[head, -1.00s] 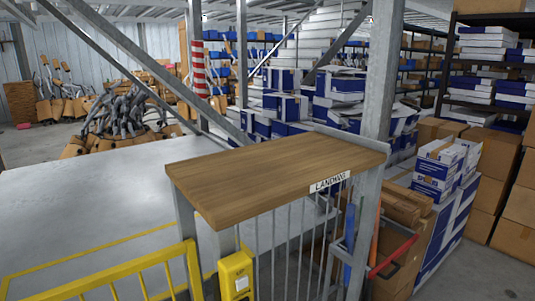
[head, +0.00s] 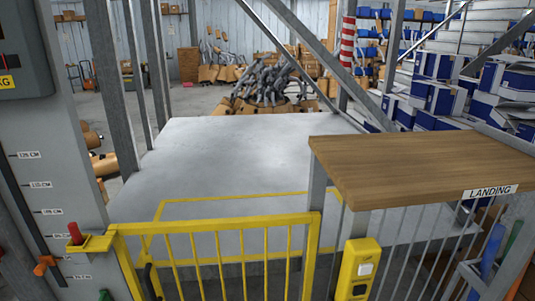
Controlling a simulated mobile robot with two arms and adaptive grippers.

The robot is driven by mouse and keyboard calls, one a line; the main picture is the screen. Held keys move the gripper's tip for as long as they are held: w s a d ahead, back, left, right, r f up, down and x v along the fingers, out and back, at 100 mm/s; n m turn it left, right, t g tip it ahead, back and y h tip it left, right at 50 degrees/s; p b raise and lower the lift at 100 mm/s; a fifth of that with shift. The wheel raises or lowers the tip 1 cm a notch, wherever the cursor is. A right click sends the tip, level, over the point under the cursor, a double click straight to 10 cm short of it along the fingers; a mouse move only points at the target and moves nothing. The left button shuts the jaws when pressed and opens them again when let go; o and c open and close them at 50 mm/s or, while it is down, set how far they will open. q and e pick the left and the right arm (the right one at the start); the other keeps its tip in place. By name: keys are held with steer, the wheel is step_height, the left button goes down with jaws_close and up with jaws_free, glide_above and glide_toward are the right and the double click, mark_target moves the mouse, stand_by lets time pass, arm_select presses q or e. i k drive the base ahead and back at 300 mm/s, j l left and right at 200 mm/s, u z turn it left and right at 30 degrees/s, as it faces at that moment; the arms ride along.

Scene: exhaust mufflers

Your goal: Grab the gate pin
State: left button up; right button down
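A yellow barred gate (head: 240,226) stands at the bottom middle of the head view. A small red upright pin (head: 75,232) sits in a yellow bracket (head: 92,243) at the gate's left end, against a grey post (head: 80,190) with centimetre marks. It looks like the gate pin. Its lower part is hidden by the bracket. Neither of my grippers shows in the head view.
A grey platform (head: 215,150) lies behind the gate. A wooden shelf marked LANDING (head: 420,160) and a yellow switch box (head: 357,268) stand on the right. An orange knob (head: 44,265) sits low on the left. Mufflers (head: 270,85) are piled behind.

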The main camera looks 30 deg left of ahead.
mark_target(72, 228)
steer(key=u, duration=0.45)
steer(key=j+u, duration=0.15)
steer(key=u, duration=0.7)
steer(key=i+u, duration=0.1)
steer(key=u, duration=0.35)
steer(key=j+u, duration=0.1)
steer(key=u, duration=0.35)
